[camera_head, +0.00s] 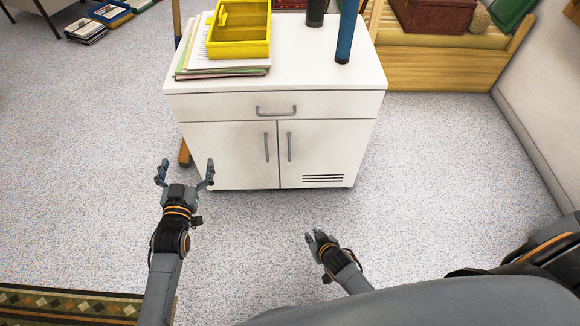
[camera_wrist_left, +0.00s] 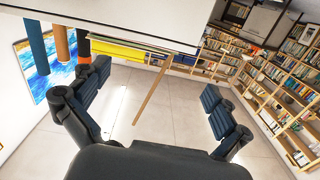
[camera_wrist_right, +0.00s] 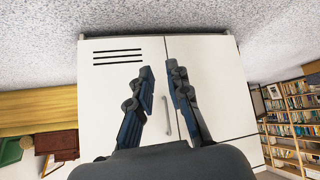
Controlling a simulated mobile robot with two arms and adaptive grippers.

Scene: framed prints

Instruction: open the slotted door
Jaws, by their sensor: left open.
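The slotted door (camera_head: 318,155) is the right-hand white door of a low cabinet, with dark slots low down and a grey vertical handle (camera_head: 289,147) near the middle seam. It is closed. In the right wrist view the slotted door (camera_wrist_right: 115,75) appears upside down, its handle (camera_wrist_right: 167,115) showing between the fingers. My right gripper (camera_head: 314,236) is partly open and empty, in front of and below the door, apart from it; its fingers (camera_wrist_right: 160,68) show a narrow gap. My left gripper (camera_head: 186,172) is wide open and empty, by the cabinet's left side; it also shows in the left wrist view (camera_wrist_left: 155,82).
The plain left door (camera_head: 230,155) and the drawer (camera_head: 220,107) above are closed. A yellow tray (camera_head: 240,48) on papers and a blue cylinder (camera_head: 347,35) stand on top. A wooden bench (camera_head: 440,72) is behind right. Speckled floor before the cabinet is clear.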

